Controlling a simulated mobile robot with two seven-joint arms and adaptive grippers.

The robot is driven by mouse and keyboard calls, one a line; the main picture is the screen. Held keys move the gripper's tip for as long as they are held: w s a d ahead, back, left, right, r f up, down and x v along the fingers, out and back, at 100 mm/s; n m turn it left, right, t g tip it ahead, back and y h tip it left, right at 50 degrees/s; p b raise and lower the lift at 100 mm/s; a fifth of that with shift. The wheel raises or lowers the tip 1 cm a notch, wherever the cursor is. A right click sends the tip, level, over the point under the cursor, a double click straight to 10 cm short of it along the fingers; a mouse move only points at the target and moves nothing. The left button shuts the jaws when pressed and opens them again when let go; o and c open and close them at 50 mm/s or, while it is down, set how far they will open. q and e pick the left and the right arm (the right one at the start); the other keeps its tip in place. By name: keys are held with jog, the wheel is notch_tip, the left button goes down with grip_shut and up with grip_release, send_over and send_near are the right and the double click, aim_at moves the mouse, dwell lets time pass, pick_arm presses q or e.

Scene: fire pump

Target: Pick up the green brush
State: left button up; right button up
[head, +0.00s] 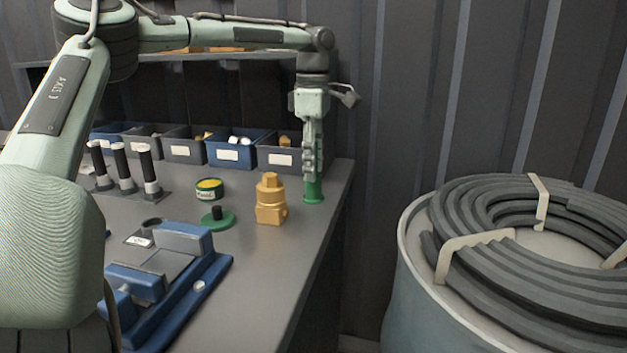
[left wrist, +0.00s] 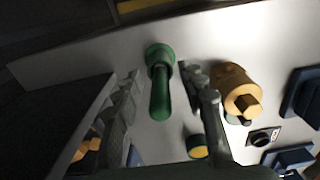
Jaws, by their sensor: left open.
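The green brush (head: 314,190) stands upright near the far right corner of the workbench (head: 255,260). My left gripper (head: 312,172) points straight down over it, and its fingers hide the brush's upper part in the head view. In the left wrist view the green brush (left wrist: 161,88) shows its handle and round base between the two spread fingers. The left gripper is open, with a finger on each side of the handle. I cannot tell whether either finger touches it. My right gripper is not in view.
A brass fitting (head: 270,200) stands close beside the brush, also seen in the left wrist view (left wrist: 238,92). A yellow-topped tin (head: 209,189), a green disc with black knob (head: 217,219) and a blue vise-like tool (head: 170,275) lie left. Bins (head: 232,152) line the back.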

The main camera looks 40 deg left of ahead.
pick_arm(q)
jog(key=shift+c, duration=0.5)
jog(key=shift+r, duration=0.1)
grip_shut()
